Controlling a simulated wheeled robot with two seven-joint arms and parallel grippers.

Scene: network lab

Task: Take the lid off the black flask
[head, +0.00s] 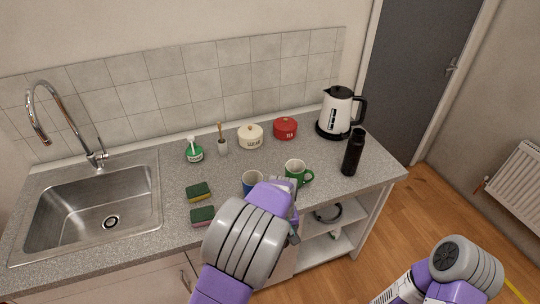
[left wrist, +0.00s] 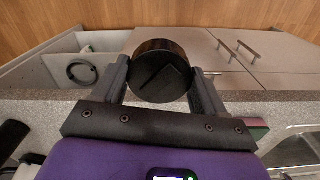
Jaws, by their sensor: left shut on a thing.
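The black flask (head: 353,154) stands upright near the right end of the counter in the head view. Its top looks narrower than its body. My left gripper (left wrist: 161,72) is shut on a round black piece (left wrist: 160,82), which looks like the flask's lid, between its two fingers in the left wrist view. In the head view my left arm reaches over the counter's front edge, to the left of the flask and apart from it. The arm hides the held piece there. My right arm is at the lower right, with its gripper out of view.
A green mug (head: 295,170) and a blue mug (head: 252,181) stand close to my left arm. The kettle (head: 336,112) is behind the flask. Red (head: 285,128) and cream (head: 250,136) pots stand at the back. Sponges (head: 199,192) lie beside the sink (head: 88,212).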

